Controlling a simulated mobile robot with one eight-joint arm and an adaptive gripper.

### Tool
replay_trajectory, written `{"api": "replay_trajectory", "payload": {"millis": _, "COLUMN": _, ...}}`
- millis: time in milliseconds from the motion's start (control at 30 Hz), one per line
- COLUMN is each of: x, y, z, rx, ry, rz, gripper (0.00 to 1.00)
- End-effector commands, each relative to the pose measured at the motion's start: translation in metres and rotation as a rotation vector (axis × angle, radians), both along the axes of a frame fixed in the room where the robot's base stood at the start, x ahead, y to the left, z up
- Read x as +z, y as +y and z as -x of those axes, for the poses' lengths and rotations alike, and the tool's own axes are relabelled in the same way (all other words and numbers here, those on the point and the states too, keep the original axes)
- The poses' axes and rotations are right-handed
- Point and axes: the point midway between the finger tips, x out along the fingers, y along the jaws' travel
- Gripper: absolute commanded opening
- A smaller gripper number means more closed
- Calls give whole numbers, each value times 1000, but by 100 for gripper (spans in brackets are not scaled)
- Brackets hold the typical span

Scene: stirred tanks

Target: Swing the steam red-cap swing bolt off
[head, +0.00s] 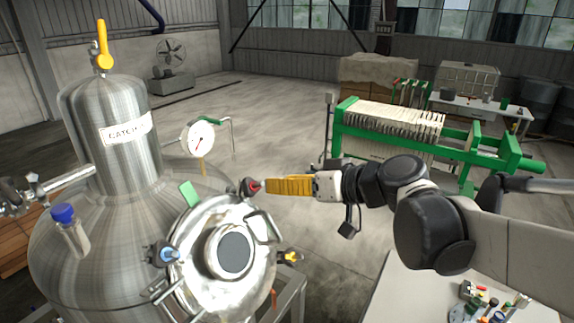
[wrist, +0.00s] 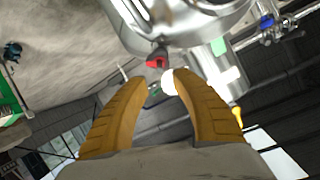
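The steam tank is a brushed metal vessel (head: 110,230) at the left of the head view, with a round hatch lid (head: 200,275) on its near side. The red-cap swing bolt (head: 251,187) stands at the lid's upper right rim. It also shows in the wrist view (wrist: 157,60), just beyond the fingertips. My gripper (head: 266,186) points left at the red cap with its yellow fingers. In the wrist view my gripper (wrist: 164,78) has its fingers apart, with nothing held between them. Whether a fingertip touches the cap is unclear.
A blue-cap bolt (head: 165,254) and a yellow-cap bolt (head: 290,257) sit on the lid's rim. A green tag (head: 190,194) and a dial gauge (head: 200,139) stand nearby. A green-framed filter press (head: 400,130) is behind. The floor between is clear.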

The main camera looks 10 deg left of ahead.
Motion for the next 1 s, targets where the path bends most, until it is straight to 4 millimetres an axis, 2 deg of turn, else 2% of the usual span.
{"api": "replay_trajectory", "payload": {"millis": 100, "x": -8, "y": 22, "z": -11, "rx": 4, "ry": 0, "rz": 1, "gripper": 32}}
{"api": "replay_trajectory", "payload": {"millis": 300, "x": -19, "y": 46, "z": -23, "rx": 2, "ry": 1, "rz": 1, "gripper": 32}}
{"api": "replay_trajectory", "payload": {"millis": 467, "x": -23, "y": 54, "z": -28, "rx": 0, "ry": 2, "rz": 1, "gripper": 32}}
{"api": "replay_trajectory", "payload": {"millis": 733, "x": -24, "y": 54, "z": -28, "rx": 0, "ry": 1, "rz": 0, "gripper": 31}}
{"api": "replay_trajectory", "payload": {"millis": 833, "x": -24, "y": 54, "z": -28, "rx": 0, "ry": 1, "rz": 0, "gripper": 0}}
{"api": "replay_trajectory", "payload": {"millis": 1000, "x": -24, "y": 54, "z": -28, "rx": 0, "ry": 1, "rz": 0, "gripper": 0}}
